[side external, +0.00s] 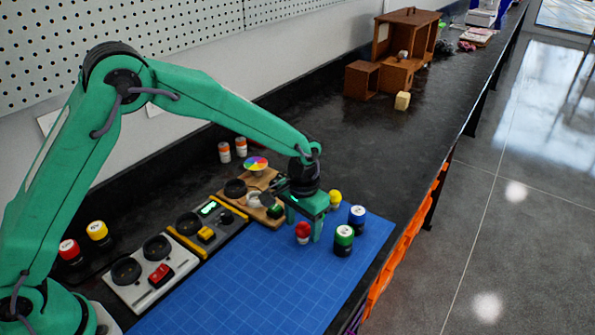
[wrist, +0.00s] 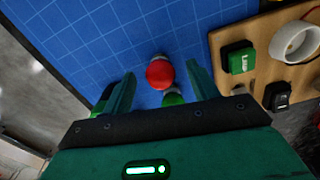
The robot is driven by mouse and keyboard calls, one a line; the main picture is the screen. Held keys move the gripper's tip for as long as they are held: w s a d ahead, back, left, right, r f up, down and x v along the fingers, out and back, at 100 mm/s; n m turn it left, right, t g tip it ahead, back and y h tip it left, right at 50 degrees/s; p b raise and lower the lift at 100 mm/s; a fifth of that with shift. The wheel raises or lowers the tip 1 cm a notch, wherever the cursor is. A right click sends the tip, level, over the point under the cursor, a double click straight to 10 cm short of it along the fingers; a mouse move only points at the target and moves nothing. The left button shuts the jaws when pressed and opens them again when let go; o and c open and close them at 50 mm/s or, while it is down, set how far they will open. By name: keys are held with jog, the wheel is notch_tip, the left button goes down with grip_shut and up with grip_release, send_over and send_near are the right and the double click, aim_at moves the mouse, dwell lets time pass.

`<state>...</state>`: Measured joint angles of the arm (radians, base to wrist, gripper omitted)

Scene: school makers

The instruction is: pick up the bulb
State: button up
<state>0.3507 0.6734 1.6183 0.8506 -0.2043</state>
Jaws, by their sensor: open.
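A red bulb (side external: 303,231) with a white base stands on the blue grid mat (side external: 250,290). My gripper (side external: 302,222) is above the mat with its fingers pointing down, open and empty. In the wrist view the red bulb (wrist: 160,73) shows between the tips of the open fingers (wrist: 160,68); I cannot tell whether they touch it. A green bulb (wrist: 173,97) is close below it there, partly hidden by my gripper's body. A yellow bulb (side external: 335,198) stands behind my gripper to the right in the side view.
A wooden board (side external: 232,197) with parts and grey modules (side external: 152,272) lies left of the mat. The mat's front is clear.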

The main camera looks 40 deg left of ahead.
jog(key=shift+f, duration=0.25)
dwell(0.3)
jog(key=c, duration=1.1)
jog(key=shift+o, duration=0.2)
jog(key=shift+r, duration=0.1)
